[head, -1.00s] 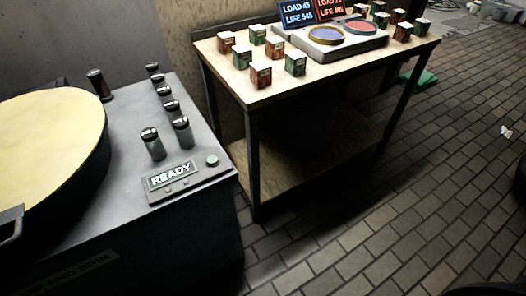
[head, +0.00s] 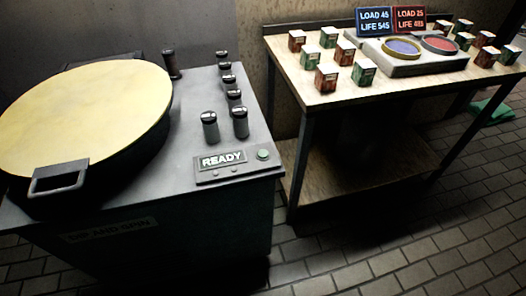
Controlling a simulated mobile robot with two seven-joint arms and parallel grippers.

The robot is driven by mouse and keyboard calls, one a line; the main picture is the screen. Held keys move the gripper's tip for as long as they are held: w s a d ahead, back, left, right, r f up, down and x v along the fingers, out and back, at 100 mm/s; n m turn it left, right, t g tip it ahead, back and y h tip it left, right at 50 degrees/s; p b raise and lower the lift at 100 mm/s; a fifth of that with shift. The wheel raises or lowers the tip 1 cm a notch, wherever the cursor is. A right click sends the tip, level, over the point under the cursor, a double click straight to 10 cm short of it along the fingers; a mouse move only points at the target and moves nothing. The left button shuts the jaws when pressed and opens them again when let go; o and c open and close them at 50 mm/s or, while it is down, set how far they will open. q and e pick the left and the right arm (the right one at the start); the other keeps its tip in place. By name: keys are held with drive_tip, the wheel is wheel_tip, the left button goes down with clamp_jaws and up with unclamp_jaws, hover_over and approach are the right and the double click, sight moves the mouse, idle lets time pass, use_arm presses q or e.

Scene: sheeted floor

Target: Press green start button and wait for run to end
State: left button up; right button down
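A grey machine (head: 200,88) stands at the left with a large round yellow lid (head: 85,115) that is down and has a grey handle (head: 59,178) at its front. On its top front right corner is a control panel (head: 205,176) with a display (head: 222,161) reading "READY". A round green button (head: 263,154) sits at the right end of the panel, clear of anything. Two small knobs or lights lie below the display. Neither of my grippers shows in the head view.
Several dark cylinders (head: 240,123) with light tops stand on the machine behind the panel. A wooden table (head: 300,80) at the right holds several small red and green boxes, a two-pan device (head: 400,63) and blue and red signs. The tiled floor (head: 340,262) in front is clear.

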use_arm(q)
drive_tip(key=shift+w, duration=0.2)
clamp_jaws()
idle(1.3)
